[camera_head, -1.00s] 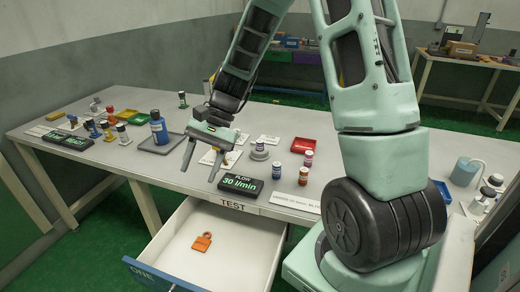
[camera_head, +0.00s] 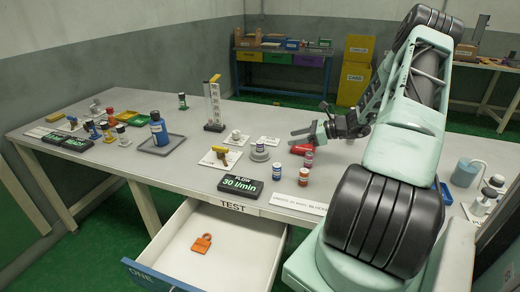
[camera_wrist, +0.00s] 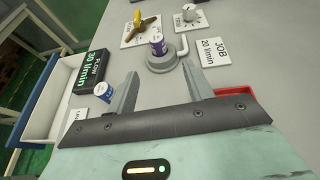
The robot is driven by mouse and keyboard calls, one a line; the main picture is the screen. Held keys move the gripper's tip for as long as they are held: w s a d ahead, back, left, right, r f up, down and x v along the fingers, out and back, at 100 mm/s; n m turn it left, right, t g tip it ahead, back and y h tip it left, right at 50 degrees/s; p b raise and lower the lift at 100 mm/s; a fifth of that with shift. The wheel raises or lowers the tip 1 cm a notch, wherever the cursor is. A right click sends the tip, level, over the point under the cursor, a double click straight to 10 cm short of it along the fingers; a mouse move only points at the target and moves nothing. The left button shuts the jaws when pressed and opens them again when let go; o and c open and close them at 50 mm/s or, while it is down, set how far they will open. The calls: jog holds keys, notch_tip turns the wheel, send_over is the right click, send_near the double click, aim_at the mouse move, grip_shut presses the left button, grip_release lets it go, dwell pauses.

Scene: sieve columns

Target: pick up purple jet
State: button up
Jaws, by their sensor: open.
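A small jet with a purple label (camera_wrist: 157,46) stands upright on a round grey holder (camera_wrist: 162,62) in the wrist view, ahead of my fingertips. In the head view this jet (camera_head: 260,145) looks dark and sits left of my gripper (camera_head: 297,137). A second jet with a purplish-red label (camera_head: 309,158) stands on the bench just below my gripper in the head view. My gripper also shows in the wrist view (camera_wrist: 163,76), its fingers apart with nothing between them. A blue jet (camera_head: 277,171) and an orange-red jet (camera_head: 303,176) stand nearer the bench's front edge.
A red tray (camera_head: 302,148) lies beside my gripper. A black flow display (camera_head: 240,186) stands at the front edge above an open drawer (camera_head: 178,270). A tall scaled column (camera_head: 213,105) and a yellow-handled valve (camera_head: 220,152) stand to the left.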

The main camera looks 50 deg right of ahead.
send_near(260, 142)
jog(key=w+f, duration=0.1)
jog(key=w+a+f+p, duration=0.1)
jog(key=w+f, duration=0.1)
jog(key=shift+w+a, duration=0.25)
jog(key=shift+w, duration=0.05)
jog(key=shift+a+r+p+x, duration=0.15)
jog(key=shift+p+x, duration=0.15)
jog(key=shift+x, duration=1.05)
jog(key=shift+a+r+p+x, duration=0.15)
jog(key=shift+p+x, duration=0.1)
jog(key=shift+x, duration=1.15)
jog(key=shift+d, duration=0.1)
jog(key=c, duration=1.1)
